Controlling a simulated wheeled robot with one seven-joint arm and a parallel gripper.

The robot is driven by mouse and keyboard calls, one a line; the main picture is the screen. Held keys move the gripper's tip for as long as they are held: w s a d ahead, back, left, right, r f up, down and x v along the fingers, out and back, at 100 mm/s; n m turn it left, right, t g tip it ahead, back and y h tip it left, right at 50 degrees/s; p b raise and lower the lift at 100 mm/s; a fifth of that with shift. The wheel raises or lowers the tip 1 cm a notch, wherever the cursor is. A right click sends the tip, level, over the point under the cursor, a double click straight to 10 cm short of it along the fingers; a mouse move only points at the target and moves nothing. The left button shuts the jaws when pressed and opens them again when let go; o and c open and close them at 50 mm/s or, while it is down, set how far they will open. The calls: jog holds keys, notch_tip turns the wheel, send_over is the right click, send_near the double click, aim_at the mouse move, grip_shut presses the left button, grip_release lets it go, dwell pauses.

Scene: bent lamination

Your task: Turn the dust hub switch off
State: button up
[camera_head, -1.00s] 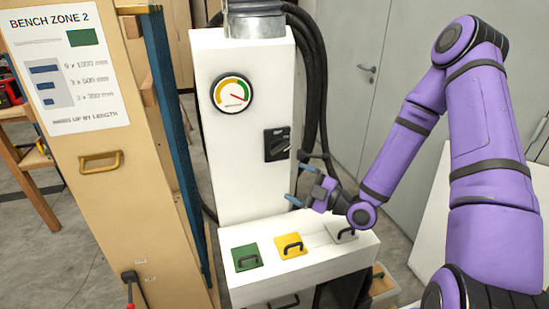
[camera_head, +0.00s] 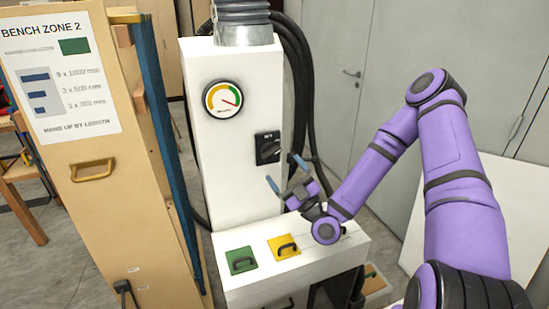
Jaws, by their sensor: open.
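The dust hub (camera_head: 225,170) is a tall white cabinet with a lower white front box. Its switch (camera_head: 268,147) is a black rotary switch on a dark plate, on the right part of the front face. The knob's handle looks tilted; I cannot read its marked position. My gripper (camera_head: 285,172) is open and empty, just below and to the right of the switch. Its two blue-tipped fingers are spread apart, and I see no contact with the switch.
A round gauge (camera_head: 223,98) sits above and left of the switch. Green (camera_head: 240,261) and yellow (camera_head: 284,247) handled gates are on the lower box. Black hoses (camera_head: 299,80) hang right of the cabinet. A wooden rack (camera_head: 95,215) stands close on the left.

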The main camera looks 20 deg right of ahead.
aim_at(275, 155)
jog(key=shift+x, duration=2.5)
jog(key=c, duration=0.9)
jog(key=shift+n+g+y, duration=0.3)
jog(key=shift+n+g, duration=0.1)
jog(key=shift+n, duration=0.2)
jog(key=n+g+y, duration=0.1)
jog(key=n+g, duration=0.1)
jog(key=n, duration=0.1)
jog(key=n+g+y, duration=0.1)
jog(key=n+g, duration=0.2)
jog(key=n, duration=0.1)
jog(key=shift+d+r+n, duration=0.15)
jog(key=shift+r+n, duration=0.05)
jog(key=shift+n, duration=0.1)
jog(key=n+g+h, duration=0.1)
jog(key=n+g, duration=0.3)
jog(key=shift+r+n, duration=0.1)
jog(key=shift+n, duration=0.3)
jog(key=shift+h, duration=0.3)
